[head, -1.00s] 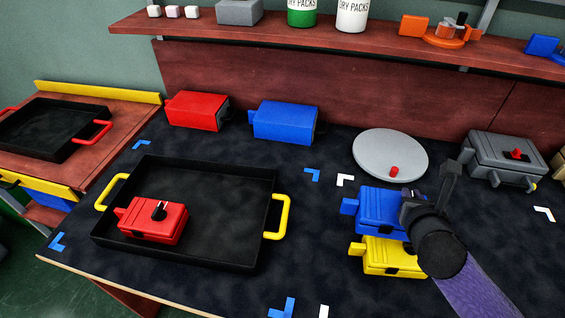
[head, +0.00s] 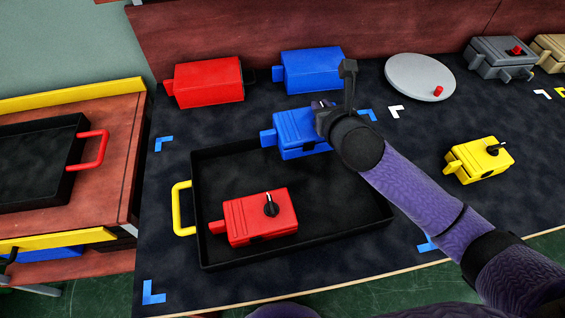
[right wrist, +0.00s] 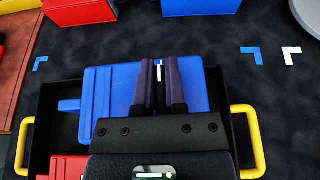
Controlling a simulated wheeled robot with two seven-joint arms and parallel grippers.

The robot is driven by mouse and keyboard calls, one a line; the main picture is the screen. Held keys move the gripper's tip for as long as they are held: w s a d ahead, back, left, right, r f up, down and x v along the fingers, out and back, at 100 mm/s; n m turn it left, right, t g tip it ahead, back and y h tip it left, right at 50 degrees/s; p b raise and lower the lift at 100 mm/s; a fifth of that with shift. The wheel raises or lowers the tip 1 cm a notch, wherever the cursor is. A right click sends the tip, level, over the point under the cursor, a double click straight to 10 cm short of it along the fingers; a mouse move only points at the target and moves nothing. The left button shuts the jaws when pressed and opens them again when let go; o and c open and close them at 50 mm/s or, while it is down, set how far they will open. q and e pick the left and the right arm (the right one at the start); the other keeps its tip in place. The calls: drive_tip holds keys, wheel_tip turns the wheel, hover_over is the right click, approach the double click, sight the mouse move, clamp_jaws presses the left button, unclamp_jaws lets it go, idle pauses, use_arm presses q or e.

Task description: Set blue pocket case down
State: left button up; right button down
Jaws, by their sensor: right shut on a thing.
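The blue pocket case (head: 294,136) is held by my right gripper (head: 335,105) over the back part of the black tray with yellow handles (head: 216,250). I cannot tell whether the case touches the tray floor. A red case (head: 255,222) with a black knob sits in the front left of the tray. My left gripper is not in view.
A yellow case (head: 480,160) stands on the dark table to the right of the tray. Behind the tray are a red box (head: 208,82), a blue box (head: 312,70) and a grey disc (head: 420,77). Another black tray (head: 35,165) lies at the left.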

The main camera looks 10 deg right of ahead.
wheel_tip(320, 180, down, 4)
drive_tip(key=shift+d+f+b, duration=0.15)
drive_tip(key=shift+b, duration=0.95)
wheel_tip(320, 180, down, 6)
drive_tip(key=b, duration=0.3)
drive_tip(key=shift+r, duration=0.2)
drive_tip(key=c, duration=0.9)
unclamp_jaws()
drive_tip(key=shift+f, duration=0.1)
drive_tip(key=shift+o, duration=1)
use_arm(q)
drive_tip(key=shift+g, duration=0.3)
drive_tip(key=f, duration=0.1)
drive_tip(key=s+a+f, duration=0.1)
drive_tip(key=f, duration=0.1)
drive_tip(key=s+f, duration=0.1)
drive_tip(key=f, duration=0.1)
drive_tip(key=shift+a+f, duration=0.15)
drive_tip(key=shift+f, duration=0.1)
